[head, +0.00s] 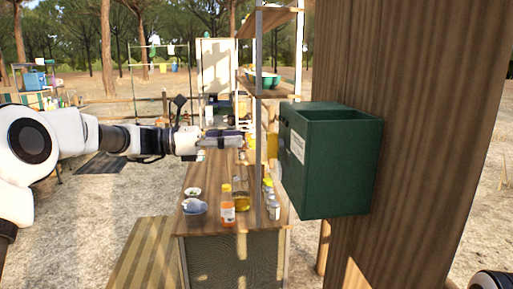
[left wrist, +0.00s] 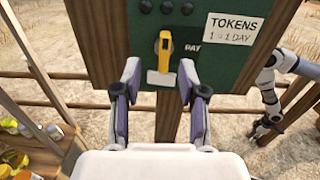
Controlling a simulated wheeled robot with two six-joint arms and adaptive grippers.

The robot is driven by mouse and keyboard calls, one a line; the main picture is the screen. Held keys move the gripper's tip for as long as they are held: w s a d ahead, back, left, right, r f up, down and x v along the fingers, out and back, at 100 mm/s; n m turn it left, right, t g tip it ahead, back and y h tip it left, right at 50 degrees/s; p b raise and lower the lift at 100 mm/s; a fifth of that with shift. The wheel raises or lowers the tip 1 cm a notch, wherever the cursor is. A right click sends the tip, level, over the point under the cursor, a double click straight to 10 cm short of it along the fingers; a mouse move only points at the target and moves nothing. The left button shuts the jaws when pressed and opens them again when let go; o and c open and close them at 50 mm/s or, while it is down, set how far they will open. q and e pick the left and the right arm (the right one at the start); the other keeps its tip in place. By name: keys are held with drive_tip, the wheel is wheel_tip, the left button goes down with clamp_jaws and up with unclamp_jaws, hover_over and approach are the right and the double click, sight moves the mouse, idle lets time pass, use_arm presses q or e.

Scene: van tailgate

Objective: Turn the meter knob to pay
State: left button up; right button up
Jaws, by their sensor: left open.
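The green meter box (head: 335,165) is fixed to a wooden post. Its front panel (left wrist: 225,65) faces my left gripper in the left wrist view. The yellow knob (left wrist: 165,50) stands upright on that panel, beside the word PAY and above a blank white plate. My left gripper (left wrist: 158,82) is open and empty, its two fingers to either side of the knob and a little below it, apart from it. In the head view, the left gripper (head: 228,139) points at the box's left face. My right gripper (left wrist: 266,128) hangs low at the right; its jaws are too small to read.
The wooden post (head: 425,120) is right of the box. Below the left arm, a wooden counter (head: 208,222) holds a bowl, bottles and jars. A shelf upright (head: 258,100) stands close to the left gripper.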

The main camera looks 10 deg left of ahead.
sight(275, 145)
use_arm(q)
drive_tip(key=s+p+x, duration=0.1)
drive_tip(key=p+x, duration=0.1)
drive_tip(key=x, duration=0.6)
drive_tip(key=shift+d+r+p, duration=0.25)
drive_tip(key=shift+d+p, duration=0.05)
drive_tip(key=shift+p, duration=0.05)
drive_tip(key=shift+w, duration=0.2)
clamp_jaws()
